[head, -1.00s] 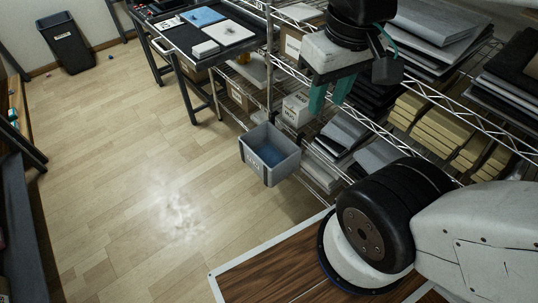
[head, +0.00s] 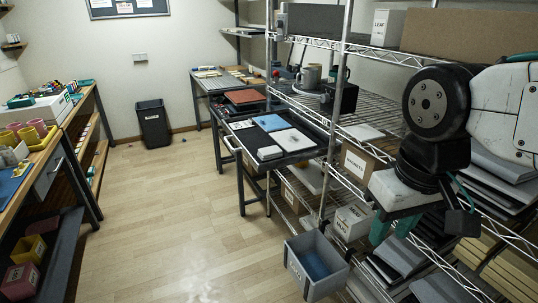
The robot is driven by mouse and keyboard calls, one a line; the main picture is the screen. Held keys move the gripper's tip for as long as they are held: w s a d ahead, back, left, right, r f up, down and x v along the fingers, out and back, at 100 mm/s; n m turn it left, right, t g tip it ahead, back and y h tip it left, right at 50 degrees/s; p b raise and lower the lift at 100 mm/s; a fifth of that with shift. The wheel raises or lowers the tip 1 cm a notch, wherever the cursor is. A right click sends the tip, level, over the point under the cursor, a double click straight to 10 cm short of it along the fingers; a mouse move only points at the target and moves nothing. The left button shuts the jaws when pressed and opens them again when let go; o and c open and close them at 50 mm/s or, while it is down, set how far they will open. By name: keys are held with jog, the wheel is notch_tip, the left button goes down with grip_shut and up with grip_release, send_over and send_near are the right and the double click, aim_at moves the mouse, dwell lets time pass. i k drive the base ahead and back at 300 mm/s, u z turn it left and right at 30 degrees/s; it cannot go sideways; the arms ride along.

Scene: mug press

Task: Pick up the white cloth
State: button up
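A flat white square (head: 290,140), which looks like the white cloth, lies on the dark-topped table (head: 240,131) in the middle of the head view. A flat blue square (head: 270,122) lies just behind it, and a small white block or folded piece (head: 269,153) lies to its left. My gripper (head: 393,228) hangs at the right with its teal fingers pointing down. The fingers are apart with nothing seen between them. The gripper is in front of the wire shelf, well to the right of the white square and not touching it.
A wire shelf (head: 345,52) with boxes and stacked sheets fills the right side. A grey bin (head: 333,284) stands at its front. Benches with cups (head: 28,134) stand at the left, and a black waste bin (head: 153,125) at the back. The floor (head: 165,200) between is clear.

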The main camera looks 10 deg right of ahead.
aim_at(267, 154)
jog(key=u, duration=1.15)
jog(key=i, duration=0.95)
jog(key=z, duration=1.5)
jog(key=i, duration=0.5)
jog(key=z, duration=0.05)
